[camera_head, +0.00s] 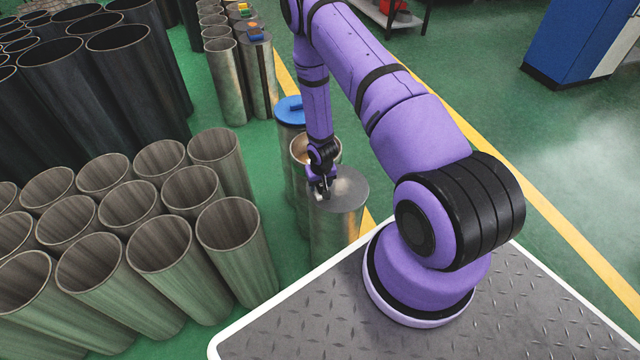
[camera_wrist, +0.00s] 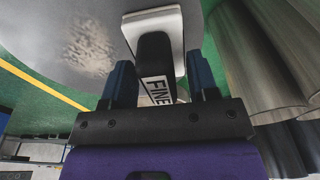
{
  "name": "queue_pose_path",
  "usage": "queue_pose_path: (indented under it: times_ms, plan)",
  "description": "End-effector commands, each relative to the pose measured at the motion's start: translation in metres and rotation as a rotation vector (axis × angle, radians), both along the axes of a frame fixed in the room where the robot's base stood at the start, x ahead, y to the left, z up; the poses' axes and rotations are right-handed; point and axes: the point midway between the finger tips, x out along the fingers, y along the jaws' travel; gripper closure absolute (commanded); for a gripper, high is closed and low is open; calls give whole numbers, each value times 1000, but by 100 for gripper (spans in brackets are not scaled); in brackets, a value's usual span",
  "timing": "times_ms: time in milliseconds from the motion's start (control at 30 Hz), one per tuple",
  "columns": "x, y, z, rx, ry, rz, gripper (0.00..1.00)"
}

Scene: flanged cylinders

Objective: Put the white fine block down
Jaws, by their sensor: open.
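The white fine block (camera_wrist: 150,20) shows in the wrist view as a white base with a black grip part lettered "FINE". It appears to rest on the grey metal top (camera_wrist: 75,45) of a closed cylinder, close to the edge. That cylinder (camera_head: 345,190) stands in front of my arm's base in the head view. My gripper (camera_head: 321,190) is low over its left side and mostly hides the block there. In the wrist view my gripper (camera_wrist: 158,62) is open, one finger on each side of the black grip part. Contact between fingers and grip cannot be told.
An open copper-rimmed cylinder (camera_head: 300,150) and a blue-topped cylinder (camera_head: 291,108) stand just behind. Several open grey cylinders (camera_head: 160,245) crowd the left. Small coloured blocks (camera_head: 254,32) lie on cylinders farther back. Green floor is free at the right, past a yellow line (camera_head: 560,225).

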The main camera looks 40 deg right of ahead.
Motion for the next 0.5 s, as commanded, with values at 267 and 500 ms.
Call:
queue_pose_path:
  times_ms: [267, 500]
  plan:
    - [-3, 1, 38, -1, -3, 0, 46]
    - [-8, 2, 81, -1, -3, -1, 46]
